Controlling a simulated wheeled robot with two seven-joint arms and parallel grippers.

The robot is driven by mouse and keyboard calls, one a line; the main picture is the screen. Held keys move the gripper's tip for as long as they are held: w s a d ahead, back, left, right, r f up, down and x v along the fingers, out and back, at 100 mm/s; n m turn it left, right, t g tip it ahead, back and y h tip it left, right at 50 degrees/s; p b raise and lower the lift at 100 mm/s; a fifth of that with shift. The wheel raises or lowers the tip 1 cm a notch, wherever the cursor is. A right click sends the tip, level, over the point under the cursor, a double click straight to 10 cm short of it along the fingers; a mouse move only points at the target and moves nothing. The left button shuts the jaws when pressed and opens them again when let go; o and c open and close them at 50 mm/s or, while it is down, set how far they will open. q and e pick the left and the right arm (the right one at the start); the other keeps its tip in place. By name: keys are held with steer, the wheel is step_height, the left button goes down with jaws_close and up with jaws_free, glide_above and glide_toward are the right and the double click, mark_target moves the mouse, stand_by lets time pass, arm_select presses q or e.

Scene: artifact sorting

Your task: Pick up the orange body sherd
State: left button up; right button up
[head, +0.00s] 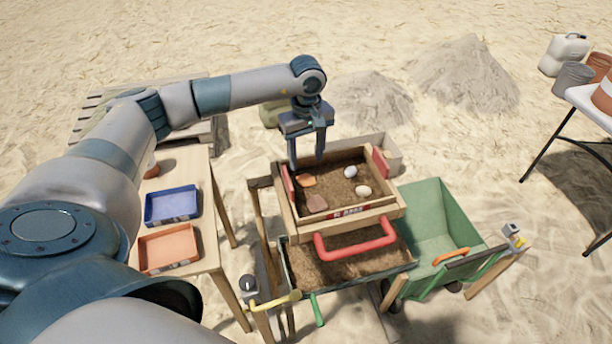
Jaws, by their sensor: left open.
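The orange body sherd (307,181) lies on the soil at the left side of the wooden sieve box (296,222), close to its left wall. A brownish-pink sherd (317,203) lies just below it, and two pale rounded pieces (351,172) (363,190) lie to the right. My left gripper (307,161) comes in from the left and points down over the back left part of the box. Its two fingers are apart, with nothing between them. It appears above the orange sherd and not touching it. My right gripper is not in view.
A wooden table (203,228) at left carries a blue tray (172,205) and an orange tray (168,248). A red handle (356,240) crosses the box's front, above a lower soil-filled tray (335,270). A green wheelbarrow (432,215) stands at right.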

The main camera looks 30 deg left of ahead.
mark_target(307, 180)
arm_select(q)
steer(key=shift+f, duration=0.4)
steer(key=shift+s+f+p, duration=0.15)
steer(key=shift+f+p, duration=0.2)
steer(key=shift+p, duration=0.25)
steer(key=f, duration=0.1)
steer(key=f+p, duration=0.2)
steer(key=shift+s+d+f, duration=0.2)
steer(key=shift+d+f, duration=0.05)
steer(key=shift+f, duration=0.5)
steer(key=c, duration=0.8)
